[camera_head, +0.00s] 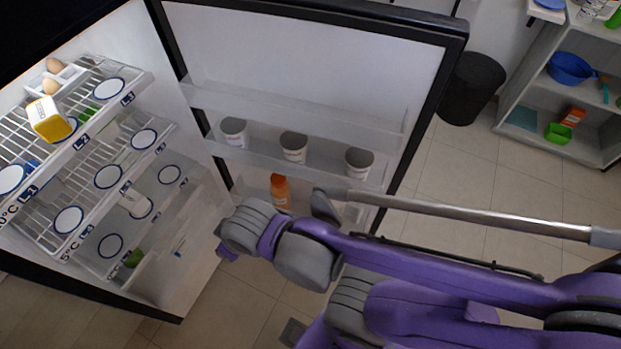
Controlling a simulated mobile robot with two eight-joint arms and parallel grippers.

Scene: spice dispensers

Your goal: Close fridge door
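The fridge (165,250) stands open at the left. Its door (310,50) is swung wide open, with its white inner side and dark edge facing me. My purple and grey arm comes in from the right and lies across the lower part of the door in the picture. Its end is near the gap between the fridge body and the door's lower shelf. I cannot make out its gripper's fingers clearly, nor whether they touch the door. My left gripper is not in view.
Door shelves hold white cups (294,147) and an orange bottle (280,190). Fridge racks hold eggs, a yellow-and-white container (48,120) and round blue-rimmed items. A black bin (470,88) and a shelf unit (520,90) stand right of the door. Tiled floor (450,165) shows between.

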